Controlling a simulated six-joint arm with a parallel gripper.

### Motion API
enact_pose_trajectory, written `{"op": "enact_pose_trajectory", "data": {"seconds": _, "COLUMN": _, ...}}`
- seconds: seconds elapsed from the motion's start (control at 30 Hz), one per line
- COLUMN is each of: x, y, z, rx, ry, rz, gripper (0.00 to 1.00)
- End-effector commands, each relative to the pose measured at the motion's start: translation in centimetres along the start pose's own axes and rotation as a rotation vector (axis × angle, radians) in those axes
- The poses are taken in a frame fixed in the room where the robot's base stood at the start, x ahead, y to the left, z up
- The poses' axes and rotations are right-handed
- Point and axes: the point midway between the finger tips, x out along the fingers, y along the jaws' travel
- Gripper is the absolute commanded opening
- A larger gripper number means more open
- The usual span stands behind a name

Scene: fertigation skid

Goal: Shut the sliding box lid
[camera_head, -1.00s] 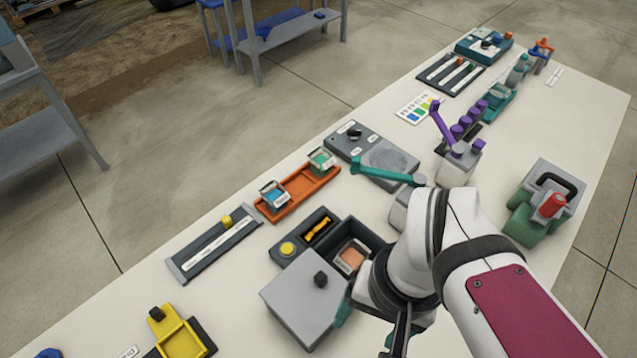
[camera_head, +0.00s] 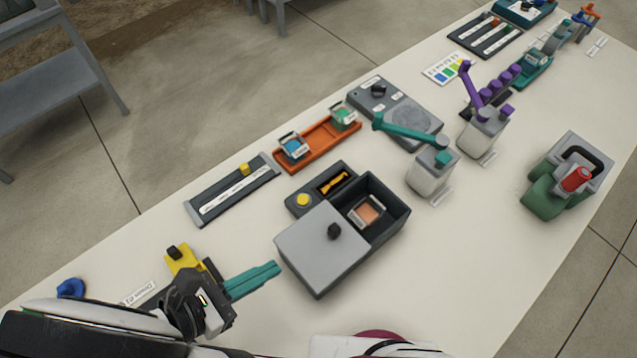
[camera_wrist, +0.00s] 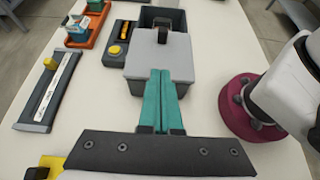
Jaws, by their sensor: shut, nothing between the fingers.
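The dark grey box (camera_head: 392,225) sits on the table in the middle of the head view. Its light grey sliding lid (camera_head: 318,262) with a black knob (camera_head: 334,231) covers the near left part. The right part is uncovered and shows an orange-topped item (camera_head: 367,211) inside. My gripper (camera_head: 277,268) is shut and empty, its teal fingers pointing at the lid's left edge. In the wrist view the fingertips (camera_wrist: 161,73) overlap the lid (camera_wrist: 173,60) in the picture, below the knob (camera_wrist: 163,35); I cannot tell whether they touch it.
A panel with a yellow button (camera_head: 303,200) adjoins the box's far side. A slider track (camera_head: 232,190) lies beyond to the left, an orange tray (camera_head: 318,147) further back. A yellow fixture (camera_head: 182,259) stands close to my gripper. White table is clear right of the box.

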Motion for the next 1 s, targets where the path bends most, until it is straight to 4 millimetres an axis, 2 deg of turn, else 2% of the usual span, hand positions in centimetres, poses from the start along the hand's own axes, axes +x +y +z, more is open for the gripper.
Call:
{"op": "enact_pose_trajectory", "data": {"seconds": 0.3, "x": 7.1, "y": -0.1, "z": 0.1, "rx": -0.001, "ry": -0.002, "rz": -0.006, "gripper": 0.0}}
{"op": "enact_pose_trajectory", "data": {"seconds": 0.5, "x": 10.1, "y": -0.1, "z": 1.3, "rx": 0.003, "ry": 0.001, "rz": -0.005, "gripper": 0.0}}
{"op": "enact_pose_trajectory", "data": {"seconds": 0.7, "x": 11.2, "y": -0.1, "z": 2.0, "rx": 0.002, "ry": 0.002, "rz": -0.003, "gripper": 0.0}}
{"op": "enact_pose_trajectory", "data": {"seconds": 1.0, "x": 11.2, "y": -0.1, "z": 2.0, "rx": 0.002, "ry": 0.002, "rz": -0.002, "gripper": 0.0}}
